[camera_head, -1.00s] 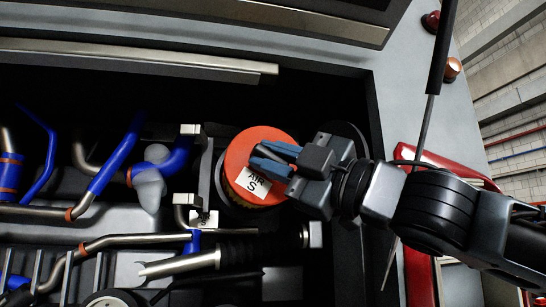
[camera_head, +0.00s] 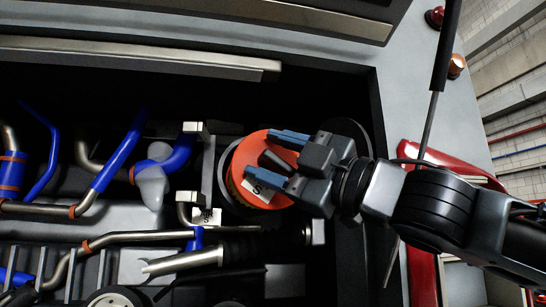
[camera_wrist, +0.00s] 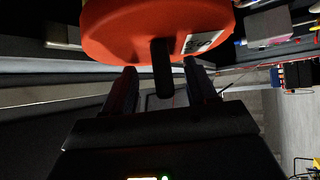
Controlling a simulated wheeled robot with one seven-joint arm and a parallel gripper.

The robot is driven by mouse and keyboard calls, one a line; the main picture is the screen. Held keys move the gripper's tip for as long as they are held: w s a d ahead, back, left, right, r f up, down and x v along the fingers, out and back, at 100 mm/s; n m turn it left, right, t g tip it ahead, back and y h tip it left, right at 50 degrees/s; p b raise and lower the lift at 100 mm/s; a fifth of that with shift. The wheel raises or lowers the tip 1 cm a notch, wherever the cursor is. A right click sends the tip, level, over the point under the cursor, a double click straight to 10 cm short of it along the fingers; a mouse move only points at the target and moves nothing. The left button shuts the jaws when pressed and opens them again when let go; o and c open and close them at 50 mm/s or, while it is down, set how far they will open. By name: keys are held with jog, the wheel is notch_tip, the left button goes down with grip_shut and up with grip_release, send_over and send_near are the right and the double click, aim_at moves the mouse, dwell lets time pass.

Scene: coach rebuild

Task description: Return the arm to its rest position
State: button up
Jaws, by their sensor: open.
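My gripper (camera_head: 280,160) is open in the head view, its two blue-tipped fingers spread in front of the orange round cap (camera_head: 250,155). The cap has a dark knob in its middle and a white label, partly hidden by the lower finger. In the wrist view the orange cap (camera_wrist: 155,25) fills the top, with the dark knob pointing down between the two fingers (camera_wrist: 162,88). The fingers stand apart from the knob on both sides. I cannot tell how far the fingertips are from the cap's face. My arm reaches in from the right.
Blue and metal pipes (camera_head: 110,165) fill the bay to the left. A metal bracket (camera_head: 193,150) stands just left of the cap. A thin strut (camera_head: 440,60) and a red panel (camera_head: 425,160) are close to my arm. A long metal rail (camera_head: 140,55) runs above.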

jog(key=shift+o, duration=1)
jog(key=shift+w+d+r, duration=0.35)
jog(key=shift+d, duration=0.05)
jog(key=shift+d+f, duration=0.1)
jog(key=shift+s+d+f+t, duration=0.1)
jog(key=shift+d+f+t, duration=0.1)
jog(key=shift+t, duration=0.2)
jog(key=b+v, duration=0.2)
jog(key=v, duration=0.5)
jog(key=shift+s, duration=0.2)
jog(key=shift+d, duration=0.1)
